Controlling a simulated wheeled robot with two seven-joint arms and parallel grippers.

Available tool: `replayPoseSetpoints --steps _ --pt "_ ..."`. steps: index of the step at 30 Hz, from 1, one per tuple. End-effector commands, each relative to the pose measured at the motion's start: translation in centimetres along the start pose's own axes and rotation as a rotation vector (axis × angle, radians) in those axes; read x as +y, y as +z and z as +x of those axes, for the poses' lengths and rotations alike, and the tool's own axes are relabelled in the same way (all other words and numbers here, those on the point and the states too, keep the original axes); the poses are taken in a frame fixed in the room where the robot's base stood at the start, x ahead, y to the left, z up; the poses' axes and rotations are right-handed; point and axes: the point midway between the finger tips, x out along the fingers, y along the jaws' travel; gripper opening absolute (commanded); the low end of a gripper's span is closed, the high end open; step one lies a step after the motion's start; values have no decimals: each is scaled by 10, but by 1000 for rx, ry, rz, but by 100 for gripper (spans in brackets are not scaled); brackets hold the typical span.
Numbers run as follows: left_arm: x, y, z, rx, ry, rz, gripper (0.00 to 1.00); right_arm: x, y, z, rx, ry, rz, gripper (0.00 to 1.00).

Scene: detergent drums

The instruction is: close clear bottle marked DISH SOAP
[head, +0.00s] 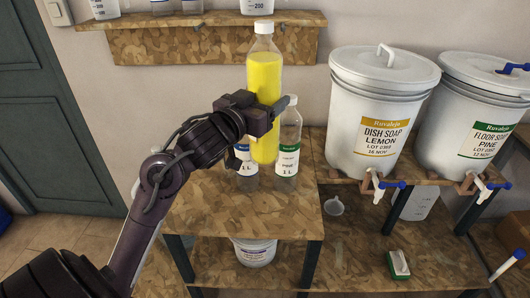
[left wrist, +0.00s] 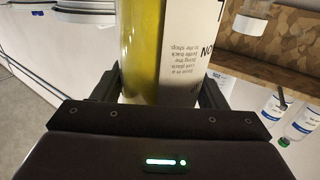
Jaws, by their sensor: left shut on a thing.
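A clear bottle of yellow liquid (head: 264,75) is held upright in my left gripper (head: 266,110), above the small table's top. A white cap (head: 264,27) sits at its mouth; I cannot tell how tight it is. In the left wrist view the fingers clasp the yellow bottle (left wrist: 142,45) from both sides, and its white label (left wrist: 190,55) is only partly readable, so I cannot read DISH SOAP on it. Behind it stand a clear bottle with a green label (head: 288,150) and a partly hidden one with a blue label (head: 246,170). My right gripper is not in view.
White drums marked DISH SOAP LEMON (head: 380,105) and FLOOR SOAP PINE (head: 475,110) stand on the right, with blue-handled taps. A wall shelf (head: 210,45) is close behind the bottle. The table's front (head: 245,220) is clear.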

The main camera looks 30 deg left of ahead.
Motion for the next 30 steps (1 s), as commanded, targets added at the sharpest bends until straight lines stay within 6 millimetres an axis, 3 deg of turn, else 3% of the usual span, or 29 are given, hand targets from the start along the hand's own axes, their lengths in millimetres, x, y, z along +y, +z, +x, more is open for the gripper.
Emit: replayPoseSetpoints --steps 5,21,30 --pt "0 24 0 2 1 -3 2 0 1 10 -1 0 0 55" --pt "0 137 -1 5 -1 -2 2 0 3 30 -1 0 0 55" --pt "0 153 0 9 0 1 2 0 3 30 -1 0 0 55"
